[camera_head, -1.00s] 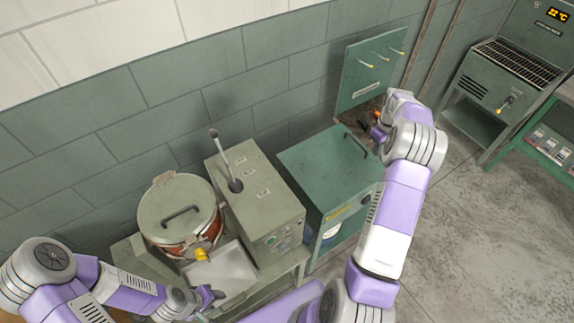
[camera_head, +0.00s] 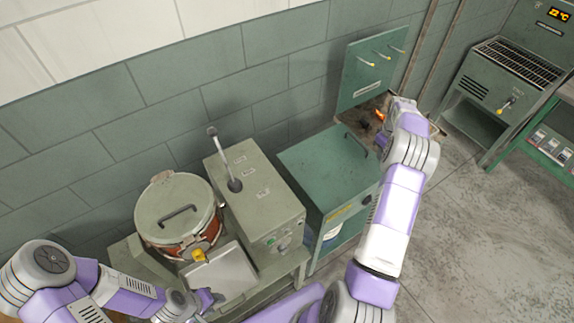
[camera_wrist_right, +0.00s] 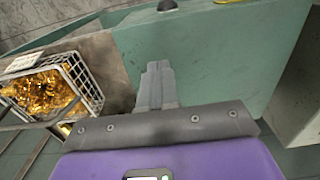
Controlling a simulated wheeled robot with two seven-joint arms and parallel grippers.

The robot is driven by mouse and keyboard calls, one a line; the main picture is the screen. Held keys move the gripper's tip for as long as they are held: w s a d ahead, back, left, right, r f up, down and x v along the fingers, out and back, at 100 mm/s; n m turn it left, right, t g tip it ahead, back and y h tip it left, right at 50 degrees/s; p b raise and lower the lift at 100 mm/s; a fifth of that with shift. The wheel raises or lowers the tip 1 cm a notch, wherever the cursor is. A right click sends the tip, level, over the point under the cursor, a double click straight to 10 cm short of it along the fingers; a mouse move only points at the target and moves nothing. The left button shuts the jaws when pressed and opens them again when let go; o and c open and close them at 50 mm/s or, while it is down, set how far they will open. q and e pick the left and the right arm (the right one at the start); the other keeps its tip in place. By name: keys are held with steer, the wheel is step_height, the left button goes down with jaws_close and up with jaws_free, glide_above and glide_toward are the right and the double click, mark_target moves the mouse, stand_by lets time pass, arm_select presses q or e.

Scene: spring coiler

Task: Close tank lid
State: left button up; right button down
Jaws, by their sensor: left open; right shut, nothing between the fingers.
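The teal tank (camera_head: 318,168) stands right of centre in the head view. A flat teal cover with a black bar handle (camera_head: 357,146) lies on its top; I cannot tell whether this is the tank lid. An orange glow (camera_head: 380,115) shows in the dark space at the tank's far right. My right gripper (camera_wrist_right: 157,78) is shut and empty, in front of a teal surface in the right wrist view; my own wrist hides it in the head view. My left gripper (camera_head: 212,301) is open, low at the left, beside the grey tray.
A round pot with a handled lid (camera_head: 177,207) and a grey lever box (camera_head: 255,200) stand left of the tank. A teal panel with hooks (camera_head: 372,65) rises behind. A wire basket of glowing gold pieces (camera_wrist_right: 50,90) is left of my right gripper.

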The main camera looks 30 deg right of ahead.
steer(key=shift+f, duration=0.1)
steer(key=b, duration=0.3)
glide_above(377, 172)
steer(key=shift+f, duration=2.85)
steer(key=shift+s, duration=0.1)
step_height(377, 172, up, 8)
steer(key=p, duration=0.4)
